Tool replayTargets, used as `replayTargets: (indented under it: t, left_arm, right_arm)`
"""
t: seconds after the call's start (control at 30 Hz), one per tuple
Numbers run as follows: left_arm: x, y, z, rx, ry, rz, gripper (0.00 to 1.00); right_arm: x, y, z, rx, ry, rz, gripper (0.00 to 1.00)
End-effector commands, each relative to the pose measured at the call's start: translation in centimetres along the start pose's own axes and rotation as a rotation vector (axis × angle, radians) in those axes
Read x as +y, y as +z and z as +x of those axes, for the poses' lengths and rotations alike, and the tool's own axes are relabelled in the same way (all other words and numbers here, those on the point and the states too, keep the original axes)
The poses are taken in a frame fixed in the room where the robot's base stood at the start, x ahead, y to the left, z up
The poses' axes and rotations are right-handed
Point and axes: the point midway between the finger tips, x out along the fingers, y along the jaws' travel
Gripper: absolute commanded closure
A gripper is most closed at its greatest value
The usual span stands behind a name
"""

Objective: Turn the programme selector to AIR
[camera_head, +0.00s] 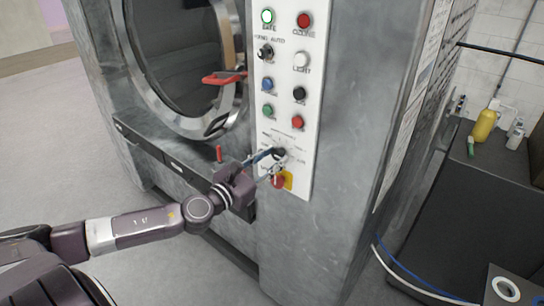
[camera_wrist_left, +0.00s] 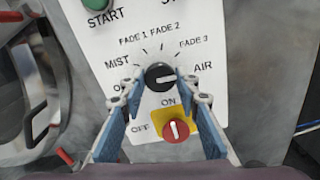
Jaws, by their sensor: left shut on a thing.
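The programme selector is a black round knob (camera_wrist_left: 160,77) with a white pointer line. It sits on the white control panel (camera_head: 268,118) inside an arc of labels running from MIST through FADE 1, FADE 2 and FADE 3 to AIR (camera_wrist_left: 203,65). The pointer lies nearly level and points right, towards the AIR side. My left gripper (camera_wrist_left: 162,82) has its blue fingers on either side of the knob and is shut on it. In the head view the left gripper (camera_head: 270,160) reaches the lower panel and partly covers the selector. My right gripper is not in view.
Just below the knob is a red switch (camera_wrist_left: 176,130) on a yellow plate marked ON and OFF, between my fingers. Several buttons and switches sit higher on the panel. The round washer door with its red handle (camera_head: 224,78) is to the left.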

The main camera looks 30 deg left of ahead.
Motion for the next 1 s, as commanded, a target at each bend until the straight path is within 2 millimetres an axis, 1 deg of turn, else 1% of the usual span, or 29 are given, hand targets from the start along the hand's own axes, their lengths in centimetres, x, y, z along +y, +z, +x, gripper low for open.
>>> replayTargets:
  t: [0.1, 0.3, 0.87, 0.9, 1.0]
  left_arm:
    - [-0.02, -0.11, -0.04, 0.004, -0.001, 0.061, 0.94]
    - [-0.05, -0.15, -0.03, 0.004, -0.001, 0.127, 0.94]
    - [-0.08, -0.22, -0.04, 0.004, -0.002, 0.156, 0.94]
    - [-0.08, -0.22, -0.04, 0.004, -0.002, 0.156, 0.67]
    - [-0.07, -0.18, -0.04, 0.003, -0.002, 0.155, 0.56]
  right_arm:
    - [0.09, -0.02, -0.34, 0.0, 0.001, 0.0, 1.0]
    - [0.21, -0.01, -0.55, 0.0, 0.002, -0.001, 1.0]
    - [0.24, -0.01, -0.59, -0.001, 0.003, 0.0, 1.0]
    - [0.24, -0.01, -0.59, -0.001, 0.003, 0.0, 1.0]
    - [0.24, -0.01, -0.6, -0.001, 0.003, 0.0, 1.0]
